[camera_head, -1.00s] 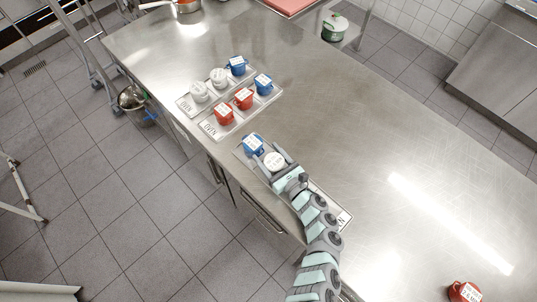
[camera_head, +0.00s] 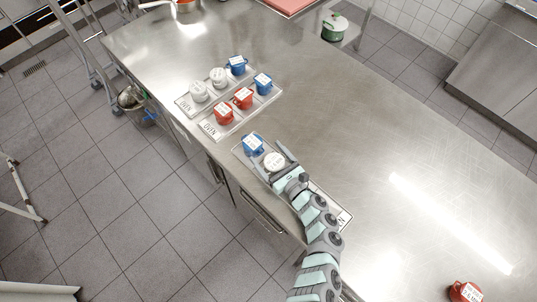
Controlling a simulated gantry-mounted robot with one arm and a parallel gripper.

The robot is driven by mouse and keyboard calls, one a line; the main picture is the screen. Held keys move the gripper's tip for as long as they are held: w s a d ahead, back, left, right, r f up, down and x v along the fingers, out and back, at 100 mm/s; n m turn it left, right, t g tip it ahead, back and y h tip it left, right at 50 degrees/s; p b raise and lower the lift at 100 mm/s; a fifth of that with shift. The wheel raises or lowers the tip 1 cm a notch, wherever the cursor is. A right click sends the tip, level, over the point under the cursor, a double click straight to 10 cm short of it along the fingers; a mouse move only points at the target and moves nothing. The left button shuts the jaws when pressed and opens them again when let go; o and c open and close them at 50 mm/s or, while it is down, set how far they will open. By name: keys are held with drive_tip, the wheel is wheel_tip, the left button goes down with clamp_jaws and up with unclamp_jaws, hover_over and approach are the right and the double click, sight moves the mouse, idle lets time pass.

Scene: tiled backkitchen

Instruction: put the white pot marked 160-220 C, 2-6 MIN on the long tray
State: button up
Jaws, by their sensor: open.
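The white pot (camera_head: 274,161) with a printed lid is on the long tray (camera_head: 319,196), next to a blue pot (camera_head: 253,145) at the tray's far left end. Its marking is too small to read for sure. My gripper (camera_head: 276,163) is open, with one finger on each side of the white pot. The fingers look apart from its sides. My gripper and wrist hide the middle of the long tray; its right end shows a printed label.
Two shorter trays lie beyond: one (camera_head: 184,105) with two white pots and a blue pot, one (camera_head: 205,128) with two red pots (camera_head: 224,113) and a blue pot. A red pot (camera_head: 464,292) stands at lower right, a green pot (camera_head: 335,27) at the back. The steel counter's right half is mostly clear.

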drive_tip(key=b+v, duration=0.1)
drive_tip(key=v, duration=0.6)
drive_tip(key=shift+b, duration=0.4)
drive_tip(key=shift+s+d+r, duration=0.1)
drive_tip(key=shift+s+d, duration=0.05)
drive_tip(key=shift+s, duration=0.05)
